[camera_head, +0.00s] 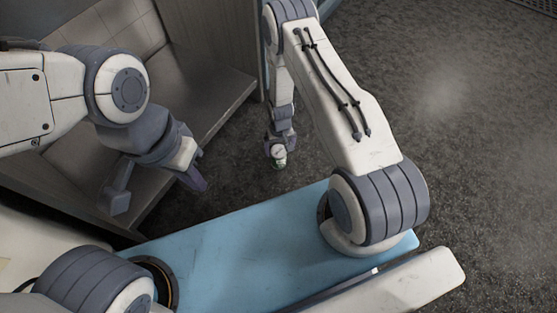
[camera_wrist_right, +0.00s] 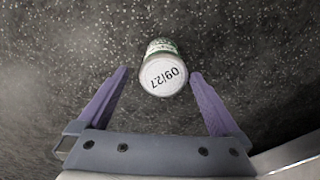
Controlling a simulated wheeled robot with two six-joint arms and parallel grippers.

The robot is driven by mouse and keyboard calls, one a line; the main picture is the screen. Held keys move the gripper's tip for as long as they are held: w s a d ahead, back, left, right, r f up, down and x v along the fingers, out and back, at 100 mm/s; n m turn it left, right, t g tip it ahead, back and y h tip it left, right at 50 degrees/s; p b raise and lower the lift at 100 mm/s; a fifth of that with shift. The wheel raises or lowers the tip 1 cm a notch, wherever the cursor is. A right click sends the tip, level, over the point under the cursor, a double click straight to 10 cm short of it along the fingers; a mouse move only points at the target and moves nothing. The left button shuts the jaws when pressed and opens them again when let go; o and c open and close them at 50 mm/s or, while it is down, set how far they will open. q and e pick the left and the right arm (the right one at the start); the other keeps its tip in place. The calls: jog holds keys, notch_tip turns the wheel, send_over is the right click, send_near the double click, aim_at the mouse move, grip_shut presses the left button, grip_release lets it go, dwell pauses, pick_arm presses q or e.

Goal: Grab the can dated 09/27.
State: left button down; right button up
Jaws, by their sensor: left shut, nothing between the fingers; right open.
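The can (camera_wrist_right: 162,75) has a white top marked 09/27 and a green and white side. In the right wrist view it stands on the dark floor, between and slightly beyond the fingertips of my right gripper (camera_wrist_right: 160,75). That gripper is open, with a gap on each side of the can. In the head view the can (camera_head: 278,156) shows small below my right gripper (camera_head: 280,142). My left gripper (camera_head: 200,184) is shut and empty, off to the left in the head view, far from the can.
A grey bench-like unit with a tiled back (camera_head: 200,85) stands at the left and behind, with its side panel near my right arm. The speckled dark floor (camera_head: 460,120) is clear to the right. No other objects stand near the can.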

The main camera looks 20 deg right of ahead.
notch_tip(320, 180, down, 2)
jog(key=shift+f+b, duration=0.2)
jog(key=shift+b, duration=0.2)
jog(key=f+b, duration=0.4)
jog(key=f, duration=0.1)
jog(key=shift+a, duration=0.2)
jog(key=shift+r, duration=0.1)
grip_shut()
